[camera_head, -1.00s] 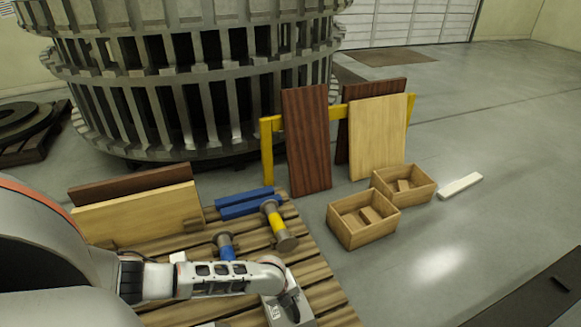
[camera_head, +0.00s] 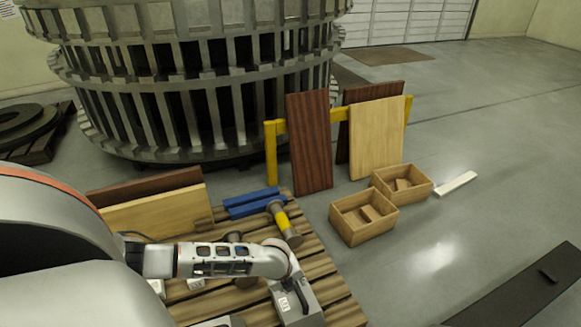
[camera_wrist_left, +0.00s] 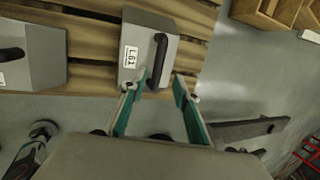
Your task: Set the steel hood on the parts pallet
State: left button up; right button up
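The steel hood (camera_head: 312,318) is a grey box with a black bar handle and a white label, at the bottom of the head view over the slatted parts pallet (camera_head: 330,290). In the left wrist view the hood (camera_wrist_left: 136,30) sits at the pallet's near edge. My left gripper (camera_wrist_left: 162,86) is open and empty there, its teal-padded fingertips either side of the handle's near end. I cannot tell whether they touch the hood. A second grey hood (camera_wrist_left: 45,55) with a black handle is at the left. My left gripper cannot be made out in the head view.
A grey flanged spool with a yellow band (camera_head: 283,222) and blue bars (camera_head: 252,203) lie on the pallet. Boards (camera_head: 155,212) stand at its far left. Two wooden boxes (camera_head: 362,232) are on the floor to the right, before a yellow rack (camera_head: 271,155).

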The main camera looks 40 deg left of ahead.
pick_arm(q)
jog(key=shift+v, duration=0.95)
pick_arm(e)
jog(key=shift+s+d+f, duration=0.2)
jog(key=shift+d+f, duration=0.15)
jog(key=shift+d, duration=0.05)
pick_arm(q)
jog(key=shift+s+f, duration=0.1)
pick_arm(e)
jog(key=shift+r, duration=0.1)
